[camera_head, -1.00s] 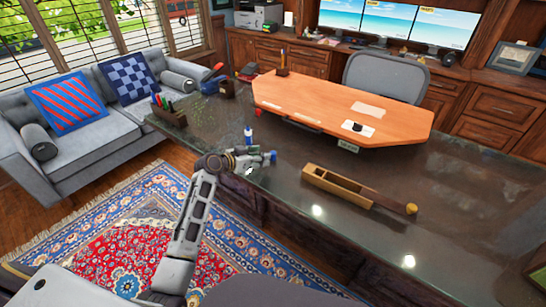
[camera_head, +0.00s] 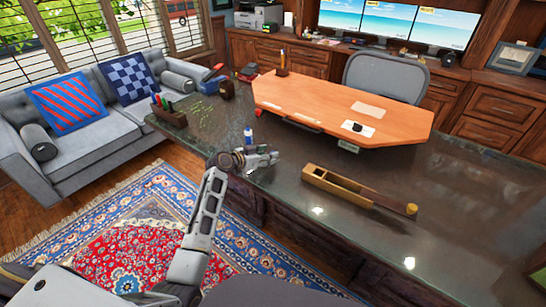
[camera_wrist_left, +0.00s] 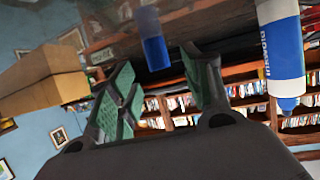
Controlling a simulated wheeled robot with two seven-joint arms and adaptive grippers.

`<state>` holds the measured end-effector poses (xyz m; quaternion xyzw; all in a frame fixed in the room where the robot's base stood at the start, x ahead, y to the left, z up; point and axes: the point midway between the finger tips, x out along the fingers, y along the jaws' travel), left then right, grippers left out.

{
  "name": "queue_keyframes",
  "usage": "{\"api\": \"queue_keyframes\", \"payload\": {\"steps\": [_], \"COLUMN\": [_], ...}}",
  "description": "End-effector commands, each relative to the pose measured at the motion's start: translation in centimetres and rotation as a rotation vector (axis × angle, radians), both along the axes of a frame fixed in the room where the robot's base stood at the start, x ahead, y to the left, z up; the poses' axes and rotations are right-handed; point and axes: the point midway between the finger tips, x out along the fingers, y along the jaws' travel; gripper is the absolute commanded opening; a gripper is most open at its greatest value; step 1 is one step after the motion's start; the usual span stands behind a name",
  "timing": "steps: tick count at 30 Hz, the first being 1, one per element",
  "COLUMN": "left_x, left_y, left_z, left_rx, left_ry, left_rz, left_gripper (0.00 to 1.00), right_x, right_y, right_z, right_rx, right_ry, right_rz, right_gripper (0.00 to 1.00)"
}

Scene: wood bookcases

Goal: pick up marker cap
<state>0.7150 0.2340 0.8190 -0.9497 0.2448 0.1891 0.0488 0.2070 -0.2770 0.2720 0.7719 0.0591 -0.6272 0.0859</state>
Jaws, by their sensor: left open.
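My left gripper (camera_head: 267,156) is over the near edge of the dark desk, with its fingers pointing right. In the left wrist view the gripper (camera_wrist_left: 160,65) is open, with green pads on its fingers. A small blue cap (camera_wrist_left: 154,52) shows in the gap between the fingers there, with a pale, blurred part above it. I cannot tell whether the pads touch it. In the head view the cap is not clear and seems hidden by the fingers. A white and blue bottle (camera_head: 248,138) stands on the desk behind the gripper. It also shows at the right of the wrist view (camera_wrist_left: 283,55).
A long wooden box (camera_head: 340,186) lies on the desk to the right of the gripper. A pen holder (camera_head: 170,115) stands at the desk's left end. The desk's right part is clear.

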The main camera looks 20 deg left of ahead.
Motion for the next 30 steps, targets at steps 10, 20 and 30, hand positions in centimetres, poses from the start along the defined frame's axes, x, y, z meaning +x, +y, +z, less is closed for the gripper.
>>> {"api": "queue_keyframes", "payload": {"steps": [10,20,30], "left_x": [2.1,2.2,2.2], "left_y": [-1.2,-1.2,-1.2], "left_z": [-1.0,-1.1,-1.1], "left_rx": [-0.002,0.0,-0.001], "left_ry": [0.001,0.0,0.0], "left_rz": [0.001,0.001,0.0], "left_gripper": [0.49,0.49,0.31], "right_x": [0.6,0.8,0.2], "right_y": [0.2,0.3,0.2], "right_z": [0.2,0.3,0.0], "right_rx": [0.003,0.005,0.002], "right_ry": [-0.009,-0.011,-0.001], "right_rz": [0.0,-0.001,-0.001], "right_gripper": [0.42,0.42,0.42]}}
